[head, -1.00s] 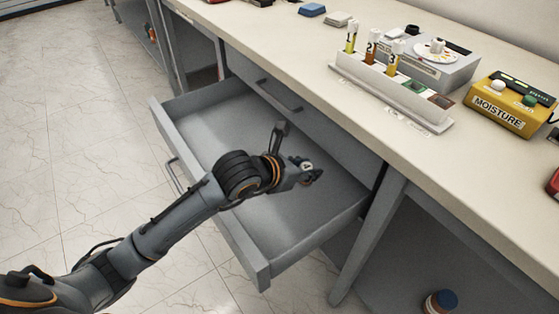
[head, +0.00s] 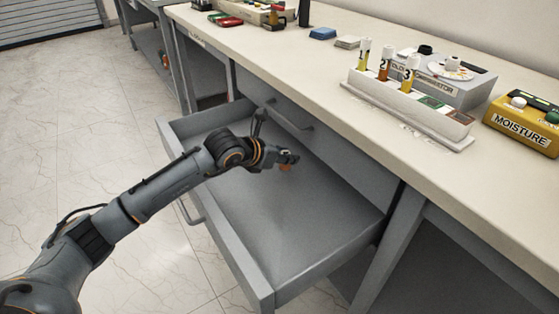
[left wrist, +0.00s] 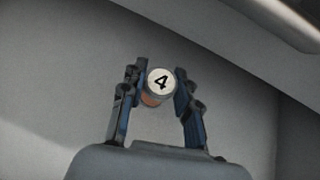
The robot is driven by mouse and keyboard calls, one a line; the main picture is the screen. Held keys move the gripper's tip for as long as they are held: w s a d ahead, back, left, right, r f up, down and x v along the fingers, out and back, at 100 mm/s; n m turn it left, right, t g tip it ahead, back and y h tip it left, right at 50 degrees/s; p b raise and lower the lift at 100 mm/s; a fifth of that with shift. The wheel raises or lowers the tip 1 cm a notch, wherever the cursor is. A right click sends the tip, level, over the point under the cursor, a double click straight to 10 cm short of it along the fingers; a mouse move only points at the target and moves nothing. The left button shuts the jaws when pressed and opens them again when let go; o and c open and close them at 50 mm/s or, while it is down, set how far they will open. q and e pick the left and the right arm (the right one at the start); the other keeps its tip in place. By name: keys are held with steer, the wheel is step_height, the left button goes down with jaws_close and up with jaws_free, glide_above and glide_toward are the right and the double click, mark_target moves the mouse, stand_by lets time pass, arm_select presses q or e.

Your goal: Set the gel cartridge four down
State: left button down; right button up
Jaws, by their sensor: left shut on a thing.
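The gel cartridge four shows in the left wrist view (left wrist: 160,84) as a small cylinder with a white cap marked 4 and an orange-brown body. My left gripper (left wrist: 158,95) is shut on it, one finger on each side. I cannot tell how far the cartridge is above the drawer floor. My right gripper is not in view.
The drawer looks otherwise empty, with free floor around the gripper. On the bench (head: 330,60) above stand a white rack (head: 405,103) with tubes 1, 2 and 3, a grey device (head: 435,75) and a yellow moisture meter (head: 522,125). The drawer's walls and the bench edge are close by.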

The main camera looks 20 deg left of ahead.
arm_select(q)
steer(key=shift+w+a, duration=0.7)
steer(key=shift+a, duration=0.25)
steer(key=f, duration=0.2)
steer(key=f+b, duration=0.1)
steer(key=shift+w+a+f, duration=0.1)
steer(key=shift+w+a, duration=0.05)
steer(key=shift+a, duration=0.1)
steer(key=shift+f, duration=0.25)
steer(key=shift+r, duration=0.1)
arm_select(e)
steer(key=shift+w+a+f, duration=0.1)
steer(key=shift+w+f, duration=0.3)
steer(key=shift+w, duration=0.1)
arm_select(q)
steer(key=c, duration=1)
jaws_free()
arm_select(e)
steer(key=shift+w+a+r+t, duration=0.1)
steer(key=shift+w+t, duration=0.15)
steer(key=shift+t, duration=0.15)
